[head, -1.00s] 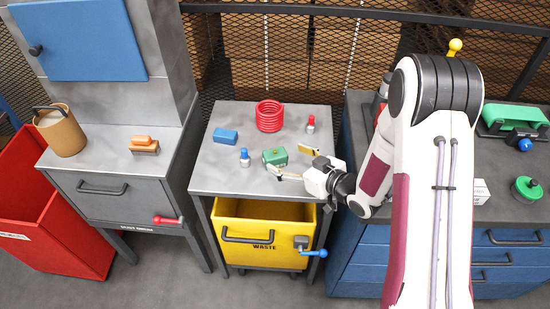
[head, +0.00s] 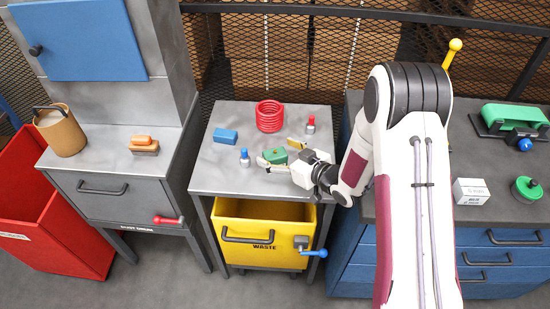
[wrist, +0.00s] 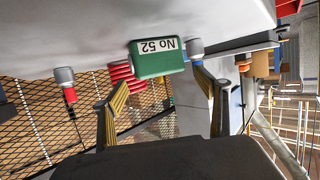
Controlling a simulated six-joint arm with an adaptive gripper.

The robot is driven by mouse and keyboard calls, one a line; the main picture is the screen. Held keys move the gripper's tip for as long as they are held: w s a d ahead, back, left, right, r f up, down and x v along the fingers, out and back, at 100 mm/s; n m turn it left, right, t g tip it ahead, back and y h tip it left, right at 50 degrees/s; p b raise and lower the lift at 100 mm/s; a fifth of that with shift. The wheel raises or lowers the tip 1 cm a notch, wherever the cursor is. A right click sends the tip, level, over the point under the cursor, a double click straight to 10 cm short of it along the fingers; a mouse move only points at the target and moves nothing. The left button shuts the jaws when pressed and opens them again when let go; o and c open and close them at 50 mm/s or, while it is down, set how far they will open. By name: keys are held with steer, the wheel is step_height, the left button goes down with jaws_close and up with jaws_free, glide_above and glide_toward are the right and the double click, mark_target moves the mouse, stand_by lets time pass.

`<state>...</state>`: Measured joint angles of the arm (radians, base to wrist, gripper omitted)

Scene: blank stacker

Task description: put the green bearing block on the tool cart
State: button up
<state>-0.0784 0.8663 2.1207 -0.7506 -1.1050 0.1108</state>
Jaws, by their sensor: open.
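The green bearing block (head: 276,155) rests on the grey top of a small table (head: 216,174). In the wrist view, the block (wrist: 150,62) shows a white label reading "No 52". My gripper (head: 280,153) is open at the block, with one finger on each side of it. The wrist view also shows the gripper's open fingers (wrist: 160,80), with gaps between them and the block. I cannot tell for sure which piece of furniture is the tool cart; a blue drawer cabinet (head: 348,240) stands at the right, partly behind my arm.
Near the block stand a blue block (head: 226,136), a red coil (head: 269,117), a blue-based knob (head: 244,158) and a red one (head: 311,125). A yellow waste bin (head: 232,218) sits below. The cabinet top holds a white box (head: 471,192) and a green round object (head: 527,189).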

mark_target(278, 156)
stand_by(0.3)
jaws_close()
steer(key=shift+r, duration=0.1)
steer(key=shift+r, duration=0.1)
step_height(278, 156, up, 10)
stand_by(1.0)
stand_by(0.5)
